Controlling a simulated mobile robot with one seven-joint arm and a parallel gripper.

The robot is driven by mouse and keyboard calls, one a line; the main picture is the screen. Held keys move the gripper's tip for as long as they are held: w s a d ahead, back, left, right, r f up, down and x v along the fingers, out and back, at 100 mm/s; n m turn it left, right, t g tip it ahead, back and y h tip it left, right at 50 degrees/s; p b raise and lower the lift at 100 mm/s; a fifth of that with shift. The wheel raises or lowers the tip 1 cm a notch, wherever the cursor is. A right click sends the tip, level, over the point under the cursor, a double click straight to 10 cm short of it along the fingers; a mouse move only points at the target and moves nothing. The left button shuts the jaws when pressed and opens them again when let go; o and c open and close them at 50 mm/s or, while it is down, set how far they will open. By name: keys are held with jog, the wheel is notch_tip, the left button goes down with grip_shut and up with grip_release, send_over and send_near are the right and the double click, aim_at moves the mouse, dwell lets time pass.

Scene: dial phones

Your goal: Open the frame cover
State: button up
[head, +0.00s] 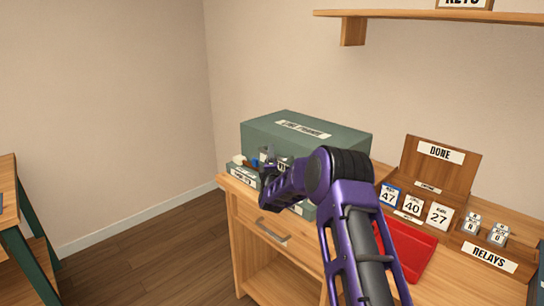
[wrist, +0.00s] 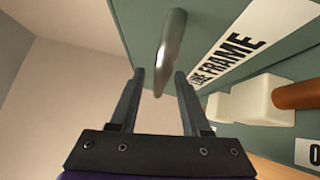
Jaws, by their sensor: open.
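The green line frame box (head: 340,140) stands on the wooden desk against the wall, with a "LINE FRAME" label on its upper face. Its cover looks shut. In the wrist view, the green cover (wrist: 205,45) fills the upper right with the same label (wrist: 235,40). A rounded metal handle (wrist: 172,45) sticks out from it. My gripper (wrist: 159,78) is open, its two fingers pointing at the handle, whose lower end shows between the fingertips. I cannot tell whether they touch it.
A white block (wrist: 250,100) with a brown cylinder lies close right of my fingers. On the desk are a red tray (head: 408,250), a "DONE" rack (head: 440,170) with numbered cards, and a "RELAYS" holder (head: 490,257). A shelf (head: 400,15) hangs above. Floor at left is clear.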

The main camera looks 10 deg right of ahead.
grip_shut()
dwell(1.3)
